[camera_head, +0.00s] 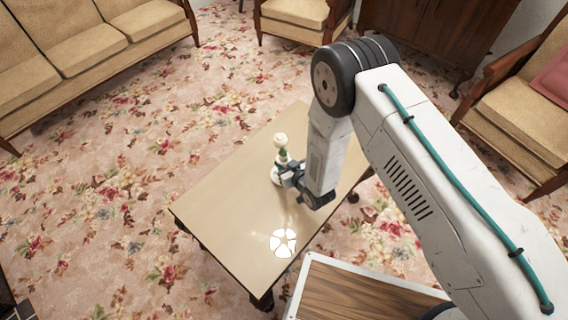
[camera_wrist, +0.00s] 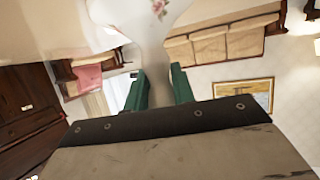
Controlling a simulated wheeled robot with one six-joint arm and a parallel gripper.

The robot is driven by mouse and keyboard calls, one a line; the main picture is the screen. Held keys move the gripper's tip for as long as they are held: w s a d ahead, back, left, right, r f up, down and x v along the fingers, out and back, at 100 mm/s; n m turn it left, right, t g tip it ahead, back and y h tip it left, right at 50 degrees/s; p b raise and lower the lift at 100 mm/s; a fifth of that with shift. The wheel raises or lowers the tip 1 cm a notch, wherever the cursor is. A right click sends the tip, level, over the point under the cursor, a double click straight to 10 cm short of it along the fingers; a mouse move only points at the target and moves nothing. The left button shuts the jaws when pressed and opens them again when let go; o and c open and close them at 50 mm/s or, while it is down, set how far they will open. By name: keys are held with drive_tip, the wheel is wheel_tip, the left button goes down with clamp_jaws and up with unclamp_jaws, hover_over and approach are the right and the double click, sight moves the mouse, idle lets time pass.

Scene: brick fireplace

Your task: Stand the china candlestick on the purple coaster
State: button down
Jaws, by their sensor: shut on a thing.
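The white china candlestick (camera_head: 280,141) stands about upright at the table's far side in the head view. My gripper (camera_head: 284,161) is shut on its stem, coming from the right. In the wrist view the green fingers (camera_wrist: 158,88) lie on both sides of the pale stem (camera_wrist: 155,55), and a pink flower shows on the wider white part above. The candlestick's lower end is close to the tabletop; I cannot tell whether it touches. No purple coaster is visible in either view; my arm hides part of the table.
A sofa (camera_head: 85,40), armchairs (camera_head: 530,105) and a dark cabinet (camera_head: 435,28) stand farther off on the flowered carpet.

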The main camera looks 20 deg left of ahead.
drive_tip(key=shift+f, duration=0.15)
drive_tip(key=c, duration=1.2)
unclamp_jaws()
drive_tip(key=shift+f, duration=0.1)
drive_tip(key=shift+o, duration=0.2)
drive_tip(key=shift+r, duration=0.2)
drive_tip(key=v, duration=1.2)
